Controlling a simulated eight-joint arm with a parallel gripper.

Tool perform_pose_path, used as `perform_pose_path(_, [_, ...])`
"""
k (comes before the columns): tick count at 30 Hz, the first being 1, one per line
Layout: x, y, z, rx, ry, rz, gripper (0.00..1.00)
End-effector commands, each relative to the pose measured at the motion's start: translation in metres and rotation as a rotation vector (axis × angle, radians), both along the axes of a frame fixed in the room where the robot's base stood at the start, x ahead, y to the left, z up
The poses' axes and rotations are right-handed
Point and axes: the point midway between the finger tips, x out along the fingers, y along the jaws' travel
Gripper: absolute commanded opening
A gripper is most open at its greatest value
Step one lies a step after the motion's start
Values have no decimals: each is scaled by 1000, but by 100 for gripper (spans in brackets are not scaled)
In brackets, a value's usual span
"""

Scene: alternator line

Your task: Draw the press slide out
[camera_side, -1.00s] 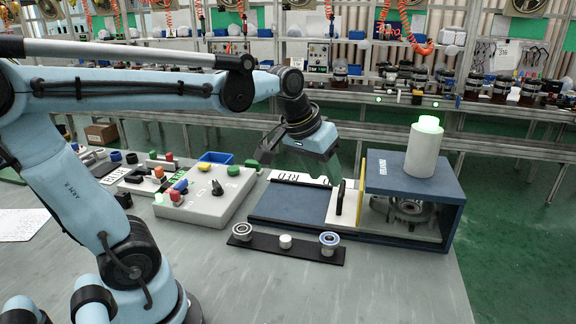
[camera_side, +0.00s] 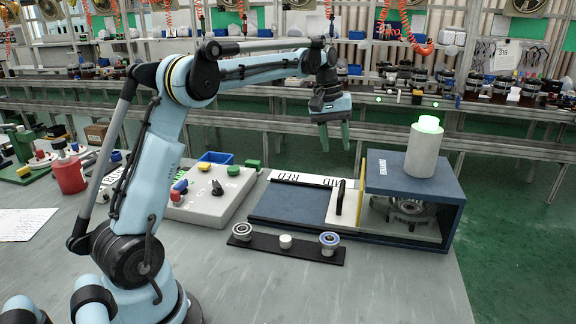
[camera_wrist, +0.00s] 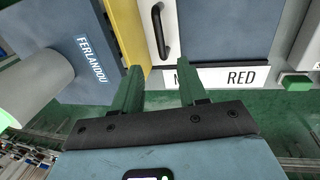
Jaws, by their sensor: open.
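The press (camera_side: 415,184) is a dark blue housing at the right, with a white cylinder (camera_side: 423,150) on top and a yellow edge (camera_side: 361,182). Its pale slide (camera_side: 428,231) sits inside the housing, bearing a round metal part (camera_side: 407,208). A black upright handle (camera_side: 340,197) stands at the slide's left end; it also shows in the wrist view (camera_wrist: 161,30). The blue bed (camera_side: 290,203) left of the handle is bare. My gripper (camera_side: 335,148) has green fingers, open and empty, above and behind the handle. In the wrist view my fingertips (camera_wrist: 160,76) are apart from it.
A white label strip reading RED (camera_side: 296,178) lies along the bed's rear edge. A black strip with bearings (camera_side: 287,247) lies in front. A grey control box (camera_side: 208,198) with knobs stands left.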

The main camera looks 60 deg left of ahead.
Motion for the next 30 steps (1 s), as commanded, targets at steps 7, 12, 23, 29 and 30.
perform_pose_path(7, [5, -6, -36, 1, -1, -2, 42])
perform_pose_path(12, [9, -10, -67, 1, -1, -3, 42])
perform_pose_path(23, [15, -16, -109, 2, -2, -3, 42])
perform_pose_path(29, [16, -17, -113, 2, -2, -2, 42])
perform_pose_path(30, [16, -17, -113, 2, -2, -2, 42])
